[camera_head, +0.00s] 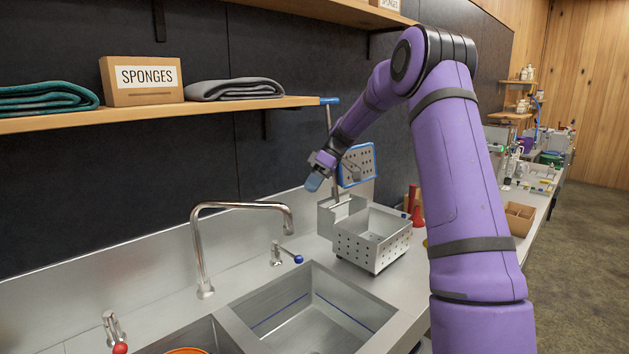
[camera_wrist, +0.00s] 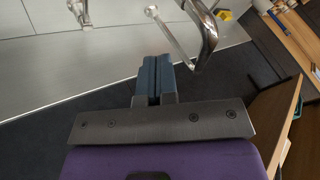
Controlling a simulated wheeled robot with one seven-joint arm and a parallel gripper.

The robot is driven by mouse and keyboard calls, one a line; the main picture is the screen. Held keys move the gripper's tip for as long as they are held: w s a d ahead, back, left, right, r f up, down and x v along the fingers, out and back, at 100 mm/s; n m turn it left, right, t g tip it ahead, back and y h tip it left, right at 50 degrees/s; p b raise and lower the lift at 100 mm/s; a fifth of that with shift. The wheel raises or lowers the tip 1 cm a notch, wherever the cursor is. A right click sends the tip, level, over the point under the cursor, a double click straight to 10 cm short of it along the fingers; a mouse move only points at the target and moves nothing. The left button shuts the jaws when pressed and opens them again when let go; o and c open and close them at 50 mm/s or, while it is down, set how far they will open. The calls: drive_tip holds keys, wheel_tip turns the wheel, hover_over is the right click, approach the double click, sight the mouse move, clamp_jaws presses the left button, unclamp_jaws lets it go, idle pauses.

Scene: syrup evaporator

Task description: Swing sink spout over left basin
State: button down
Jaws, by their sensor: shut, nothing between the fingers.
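The chrome sink spout (camera_head: 240,205) rises from its base on the back ledge and bends to the right. Its downturned end is on the side of the right basin (camera_head: 315,318). The left basin (camera_head: 185,348) shows only partly at the bottom edge of the head view. My gripper (camera_head: 314,183) is shut and empty, with blue fingertips, above and to the right of the spout's end. In the wrist view my gripper (camera_wrist: 155,75) points towards the wall ledge. A bent chrome tube, apparently the spout (camera_wrist: 207,40), shows just right of the fingers; I cannot tell whether they touch.
A blue-knobbed tap (camera_head: 285,255) and a red-knobbed tap (camera_head: 115,332) flank the spout. A perforated metal basket (camera_head: 371,240) stands on the counter to the right. A shelf (camera_head: 150,112) with a sponge box (camera_head: 141,80) and folded cloths hangs above.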

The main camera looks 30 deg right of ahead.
drive_tip(key=s+a+f, duration=0.2)
drive_tip(key=a+f, duration=0.2)
drive_tip(key=a, duration=0.2)
drive_tip(key=shift+s+a, duration=0.15)
drive_tip(key=shift+a, duration=0.25)
drive_tip(key=shift+s+a+f, duration=0.1)
